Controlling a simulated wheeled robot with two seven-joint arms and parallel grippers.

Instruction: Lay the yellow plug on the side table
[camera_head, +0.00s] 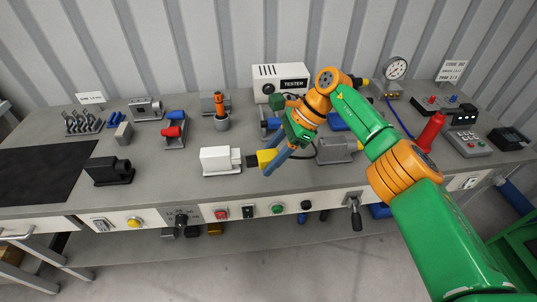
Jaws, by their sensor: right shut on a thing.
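The yellow plug (265,157) is at the right end of the white drive unit (220,160), by its black connector part (250,160). I cannot tell whether the plug is seated in the connector or only beside it. My right gripper (273,165) reaches in from the right with its blue-grey fingers pointing down, shut on the yellow plug and partly covering it. My left gripper is not in view. I cannot clearly make out a separate side table.
The grey workbench (190,190) holds a black motor-like block (109,170), a grey motor (338,150), a red cone-shaped thing (431,130) and a white tester box (281,80). A dark mat (40,172) lies bare at left. Buttons and a lever (354,212) line the front.

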